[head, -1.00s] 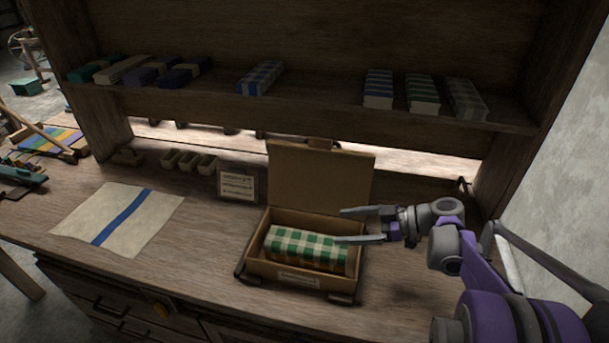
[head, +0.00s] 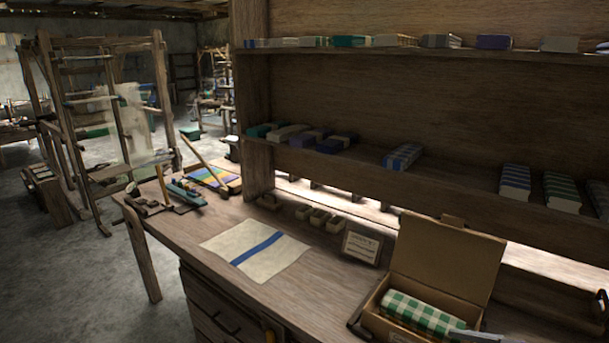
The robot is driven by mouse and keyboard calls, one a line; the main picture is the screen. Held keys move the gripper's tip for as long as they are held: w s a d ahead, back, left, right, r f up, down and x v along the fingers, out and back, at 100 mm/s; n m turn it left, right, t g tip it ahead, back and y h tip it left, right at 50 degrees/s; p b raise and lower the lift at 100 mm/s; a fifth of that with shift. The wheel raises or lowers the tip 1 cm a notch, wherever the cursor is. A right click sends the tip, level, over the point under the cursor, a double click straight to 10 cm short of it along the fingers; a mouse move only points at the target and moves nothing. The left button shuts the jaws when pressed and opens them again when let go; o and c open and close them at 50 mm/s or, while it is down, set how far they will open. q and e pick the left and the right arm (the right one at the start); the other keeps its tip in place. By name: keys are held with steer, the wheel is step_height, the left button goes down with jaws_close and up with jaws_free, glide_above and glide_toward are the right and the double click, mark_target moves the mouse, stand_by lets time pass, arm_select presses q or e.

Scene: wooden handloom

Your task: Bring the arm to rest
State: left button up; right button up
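Only a grey finger of my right gripper (head: 478,336) shows, at the bottom edge of the head view, by the front right of the open box. The rest of the gripper and its arm are out of view, so its opening cannot be told. The cardboard box (head: 447,258) stands on the bench with its lid raised. A folded green and white checked cloth (head: 421,312) lies inside it. My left gripper is not in view.
A cream cloth with a blue stripe (head: 255,248) lies flat on the bench (head: 335,277). Shelves of folded cloths (head: 403,156) rise above. Tools (head: 183,192) lie at the left end, and a wooden loom (head: 104,125) stands beyond.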

steer(key=s+a+f+m+g+h+p, duration=0.1)
steer(key=s+a+m+g+h+p, duration=0.15)
steer(key=a, duration=0.35)
steer(key=s+a+f+m+g+h+p, duration=0.1)
steer(key=s+a+f+m+h, duration=0.1)
steer(key=s+a+m, duration=0.3)
steer(key=s+a+m+h+p, duration=0.3)
steer(key=s+h, duration=0.3)
steer(key=s, duration=0.4)
steer(key=shift+s+f+h, duration=0.3)
steer(key=shift+s+h, duration=0.05)
steer(key=shift+t, duration=0.25)
